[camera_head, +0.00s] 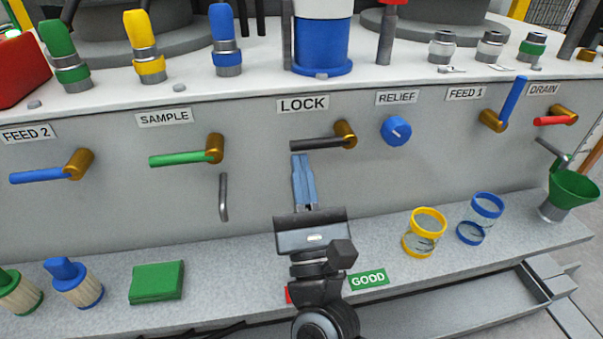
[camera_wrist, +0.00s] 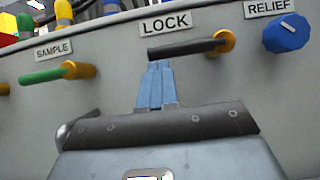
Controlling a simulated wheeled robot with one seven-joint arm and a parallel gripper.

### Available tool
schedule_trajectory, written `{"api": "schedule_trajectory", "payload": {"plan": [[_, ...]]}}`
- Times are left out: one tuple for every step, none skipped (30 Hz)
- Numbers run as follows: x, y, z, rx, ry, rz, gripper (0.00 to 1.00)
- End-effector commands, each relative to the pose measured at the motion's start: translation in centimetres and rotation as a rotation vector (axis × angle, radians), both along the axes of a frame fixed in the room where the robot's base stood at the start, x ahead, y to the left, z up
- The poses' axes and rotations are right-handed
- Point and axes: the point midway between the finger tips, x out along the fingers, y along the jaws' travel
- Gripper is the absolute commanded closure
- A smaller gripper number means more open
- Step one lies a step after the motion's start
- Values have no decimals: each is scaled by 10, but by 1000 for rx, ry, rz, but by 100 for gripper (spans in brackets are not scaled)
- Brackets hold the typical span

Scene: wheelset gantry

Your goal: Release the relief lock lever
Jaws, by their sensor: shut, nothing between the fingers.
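The lock lever (camera_head: 318,143) is a black handle on a brass pivot under the LOCK label (camera_head: 302,105). It lies roughly level, pointing left from its pivot. In the wrist view the lever (camera_wrist: 180,49) crosses just above my fingertips. My gripper (camera_head: 301,158) is shut and empty, its blue fingers together just below the lever's left part. The wrist view shows my gripper (camera_wrist: 160,68) right under the lever; I cannot tell whether they touch. The blue relief knob (camera_head: 396,130) is right of the lever, under the RELIEF label (camera_head: 397,97).
A green sample lever (camera_head: 185,158) and a metal handle (camera_head: 223,197) are to the left. The feed 1 lever (camera_head: 514,100) and drain lever (camera_head: 552,121) are far right. The ledge below holds a green block (camera_head: 156,283) and two jars, yellow-rimmed (camera_head: 424,234) and blue-rimmed (camera_head: 480,218).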

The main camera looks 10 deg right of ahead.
Motion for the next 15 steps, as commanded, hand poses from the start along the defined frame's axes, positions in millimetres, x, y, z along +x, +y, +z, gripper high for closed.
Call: {"api": "schedule_trajectory", "payload": {"plan": [[0,0,1,6,-1,0,100],[0,1,2,12,-1,1,100],[0,1,3,22,-1,0,100],[0,1,3,31,-1,1,100],[0,2,4,38,-1,1,100],[0,2,4,46,-1,2,100],[0,2,4,52,-1,2,100],[0,2,5,57,-1,2,100],[0,2,5,62,-1,1,100],[0,3,6,69,-1,0,100],[0,3,6,76,-1,0,100],[0,3,7,87,-1,1,100],[0,3,8,97,-1,1,100],[0,4,9,108,-1,1,100],[0,4,11,128,-1,1,100]]}}
